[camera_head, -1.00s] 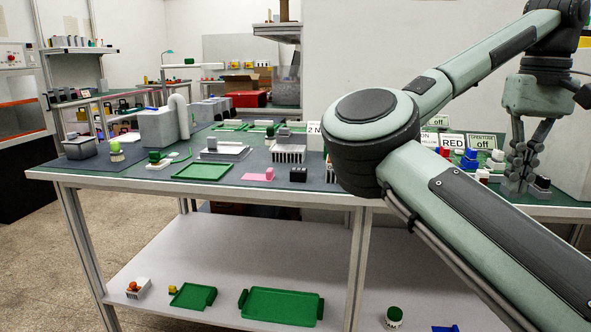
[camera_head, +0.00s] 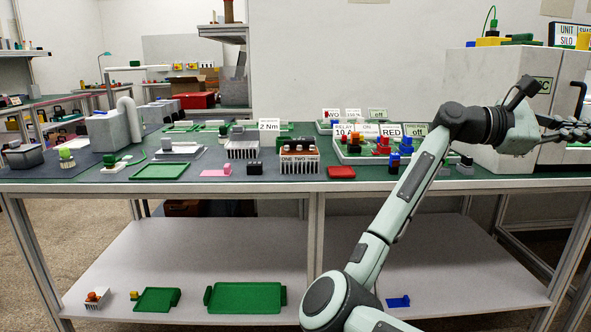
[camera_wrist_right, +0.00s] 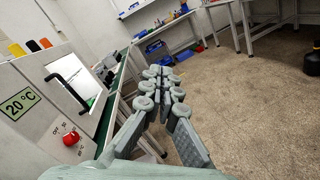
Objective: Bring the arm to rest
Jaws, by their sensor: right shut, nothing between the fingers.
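My right arm (camera_head: 405,205) rises from the bottom of the head view and bends at the elbow above the bench's front edge. Its forearm points right, across the front of the white cabinet. My right gripper (camera_head: 578,131) is at the right edge of the head view, partly cut off. In the right wrist view the right gripper (camera_wrist_right: 163,72) is shut and empty, with its fingers close together over the floor beside the bench. My left gripper is not in view.
The workbench (camera_head: 200,187) carries green trays, heat sinks, a red plate (camera_head: 341,172) and labelled parts. The white cabinet (camera_head: 480,80) stands close behind the right forearm; its red knob (camera_wrist_right: 71,138) shows in the wrist view. Open floor (camera_wrist_right: 235,100) lies right of the gripper.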

